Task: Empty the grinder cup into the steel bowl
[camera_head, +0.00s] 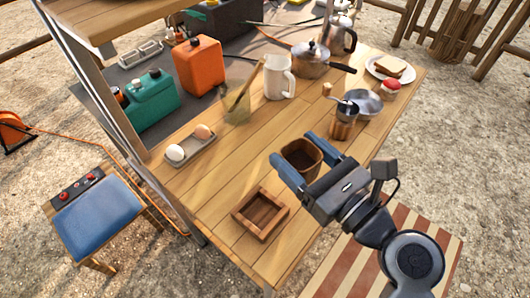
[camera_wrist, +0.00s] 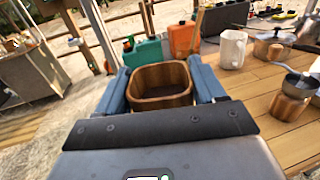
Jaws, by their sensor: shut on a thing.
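My gripper (camera_head: 306,160) is shut on the grinder cup (camera_head: 301,161), a square brown wooden cup with rounded corners. The cup is upright between the two blue fingers, above the table's near part. It also shows in the wrist view (camera_wrist: 160,103), open side up, with a dark inside; I cannot tell how full it is. The steel bowl (camera_head: 367,103) stands on the table, up and to the right of my gripper. The wooden grinder body (camera_head: 342,131) with its crank stands just in front of the bowl and overlaps it in the head view.
A square wooden tray (camera_head: 261,213) lies near the table's front edge. A white mug (camera_head: 279,78), a pot (camera_head: 311,62), an egg tray (camera_head: 190,151), a red-topped jar (camera_head: 390,88) and a bread plate (camera_head: 393,70) stand around. Bare tabletop lies left of the cup.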

